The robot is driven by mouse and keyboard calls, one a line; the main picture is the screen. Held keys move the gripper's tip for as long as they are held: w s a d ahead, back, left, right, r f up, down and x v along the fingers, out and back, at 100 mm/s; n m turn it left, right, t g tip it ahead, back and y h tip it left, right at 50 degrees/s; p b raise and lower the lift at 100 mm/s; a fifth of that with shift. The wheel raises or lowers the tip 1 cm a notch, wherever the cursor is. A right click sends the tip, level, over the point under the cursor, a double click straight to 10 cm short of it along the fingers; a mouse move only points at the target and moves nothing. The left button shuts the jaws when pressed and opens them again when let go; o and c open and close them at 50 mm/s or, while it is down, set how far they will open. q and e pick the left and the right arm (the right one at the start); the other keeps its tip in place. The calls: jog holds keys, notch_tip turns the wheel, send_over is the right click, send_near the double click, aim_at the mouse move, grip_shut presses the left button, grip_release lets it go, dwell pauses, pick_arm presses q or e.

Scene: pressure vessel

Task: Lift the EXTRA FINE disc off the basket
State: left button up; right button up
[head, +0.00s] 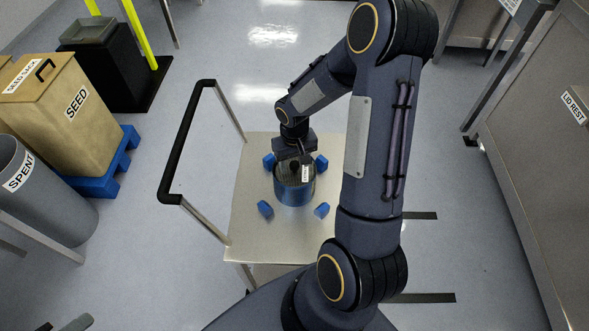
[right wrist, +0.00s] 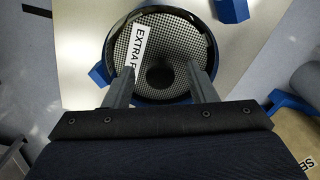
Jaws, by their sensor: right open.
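The basket (head: 294,194) is a blue round container in the middle of a cart. The EXTRA FINE disc (right wrist: 180,45) lies on its top, a round perforated plate with a white label (right wrist: 135,45) and a dark round knob (right wrist: 159,77) at its middle. In the head view only the label and part of the disc show under my gripper. My right gripper (head: 295,160) points down over the disc. In the right wrist view its two fingers (right wrist: 160,88) are apart, one on each side of the knob, with gaps to it. My left gripper is not in view.
The basket stands on a pale cart top (head: 250,210) among several blue blocks (head: 265,208). A black cart handle (head: 190,140) rises at left. The SEED box (head: 65,110) and grey SPENT bin (head: 40,195) stand further left. A LID REST cabinet (head: 545,130) is at right.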

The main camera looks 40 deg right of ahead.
jog(key=shift+f, duration=0.45)
jog(key=c, duration=1.1)
jog(key=shift+r, duration=0.15)
